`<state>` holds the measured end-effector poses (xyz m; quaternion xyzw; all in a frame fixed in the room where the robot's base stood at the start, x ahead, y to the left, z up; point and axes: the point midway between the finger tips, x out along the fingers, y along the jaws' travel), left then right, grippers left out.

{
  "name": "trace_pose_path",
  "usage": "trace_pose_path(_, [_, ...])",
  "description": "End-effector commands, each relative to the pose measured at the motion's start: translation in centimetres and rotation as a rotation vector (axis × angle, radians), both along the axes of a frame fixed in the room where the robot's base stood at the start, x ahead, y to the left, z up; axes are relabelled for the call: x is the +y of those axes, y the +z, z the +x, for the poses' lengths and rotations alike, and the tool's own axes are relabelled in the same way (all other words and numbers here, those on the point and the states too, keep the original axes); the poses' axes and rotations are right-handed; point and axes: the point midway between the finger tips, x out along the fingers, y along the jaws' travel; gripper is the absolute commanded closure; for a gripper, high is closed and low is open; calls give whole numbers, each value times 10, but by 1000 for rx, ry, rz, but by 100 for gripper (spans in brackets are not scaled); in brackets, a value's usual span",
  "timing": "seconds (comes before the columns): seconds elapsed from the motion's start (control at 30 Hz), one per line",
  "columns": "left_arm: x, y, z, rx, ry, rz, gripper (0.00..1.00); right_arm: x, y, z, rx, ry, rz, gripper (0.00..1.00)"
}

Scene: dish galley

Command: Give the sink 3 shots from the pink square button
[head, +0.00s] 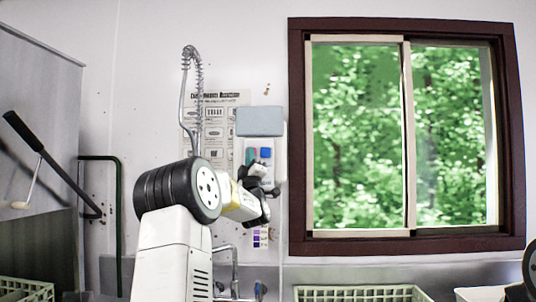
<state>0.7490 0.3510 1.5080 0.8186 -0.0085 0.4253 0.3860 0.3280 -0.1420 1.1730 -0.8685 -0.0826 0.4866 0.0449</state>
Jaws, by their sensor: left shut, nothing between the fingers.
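A dispenser (259,122) with a grey-blue top hangs on the back wall, left of the window. Teal and blue buttons (265,153) show on its front. No pink square button shows; my left gripper covers the part of the panel below these two. My left gripper (262,181) is shut and empty, in front of the dispenser's lower part. I cannot tell whether it touches the panel. Below it, a card with purple patches (260,238) shows on the wall. The sink's basin is not visible; a metal tap (234,268) stands low behind my left arm. My right gripper is out of view.
A coiled spray hose (186,90) rises beside a wall poster (222,98). A machine with a black lever (40,150) stands at left. Pale green racks (360,293) sit along the bottom.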

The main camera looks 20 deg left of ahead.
Motion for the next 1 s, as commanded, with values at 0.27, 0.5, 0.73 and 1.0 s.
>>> trace_pose_path(0.27, [1, 0, 4, 0, 0, 0, 100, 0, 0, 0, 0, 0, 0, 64])
trace_pose_path(0.5, [2, -1, 7, 1, 0, 0, 100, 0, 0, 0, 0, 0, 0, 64])
trace_pose_path(0.73, [2, 0, 9, 1, 0, 0, 100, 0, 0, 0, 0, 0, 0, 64])
trace_pose_path(1.0, [3, 0, 12, 1, -1, 0, 100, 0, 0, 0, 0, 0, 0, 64])
